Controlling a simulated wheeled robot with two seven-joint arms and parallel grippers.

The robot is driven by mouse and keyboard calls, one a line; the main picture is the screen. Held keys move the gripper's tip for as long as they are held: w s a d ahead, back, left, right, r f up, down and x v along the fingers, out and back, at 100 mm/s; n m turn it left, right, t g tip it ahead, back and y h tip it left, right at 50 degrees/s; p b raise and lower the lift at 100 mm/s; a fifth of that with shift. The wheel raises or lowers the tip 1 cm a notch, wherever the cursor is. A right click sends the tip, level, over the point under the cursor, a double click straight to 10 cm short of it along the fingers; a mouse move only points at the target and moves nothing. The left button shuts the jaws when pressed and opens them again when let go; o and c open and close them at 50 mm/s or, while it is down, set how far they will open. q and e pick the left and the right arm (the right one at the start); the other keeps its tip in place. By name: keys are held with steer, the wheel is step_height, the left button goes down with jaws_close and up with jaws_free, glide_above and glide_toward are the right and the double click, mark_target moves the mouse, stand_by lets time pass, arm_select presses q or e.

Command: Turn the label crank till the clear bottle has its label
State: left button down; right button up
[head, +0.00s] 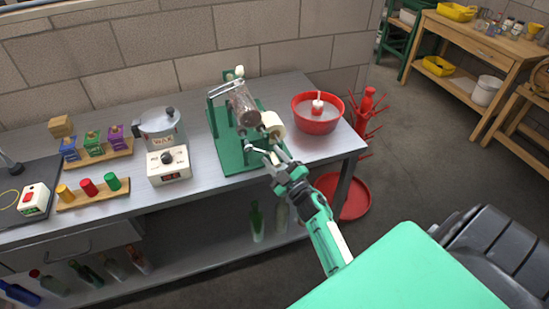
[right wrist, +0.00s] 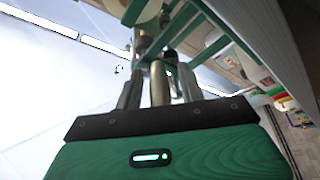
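The green labelling stand (head: 229,150) is on the metal bench, near its right end. The clear bottle (head: 243,105) lies tilted across its rollers; I see no label on its visible side. A cream label roll (head: 272,124) sits at the stand's right. My right gripper (head: 272,158) is at the crank, at the stand's front right. In the right wrist view a brass-coloured rod, apparently the crank handle (right wrist: 159,84), runs between the two fingers of my right gripper (right wrist: 160,62). Whether they press on it is unclear. My left gripper is not in view.
A red bowl (head: 317,114) with a white and red item stands right of the stand. A wax pot (head: 160,130) and its control box (head: 169,165) stand left. Coloured corks and blocks are further left. A red bottle tree (head: 368,105) stands beyond the bench's right end.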

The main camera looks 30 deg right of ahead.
steer(key=shift+c, duration=0.2)
jaws_close()
steer(key=shift+f+m, duration=0.15)
steer(key=shift+m, duration=0.15)
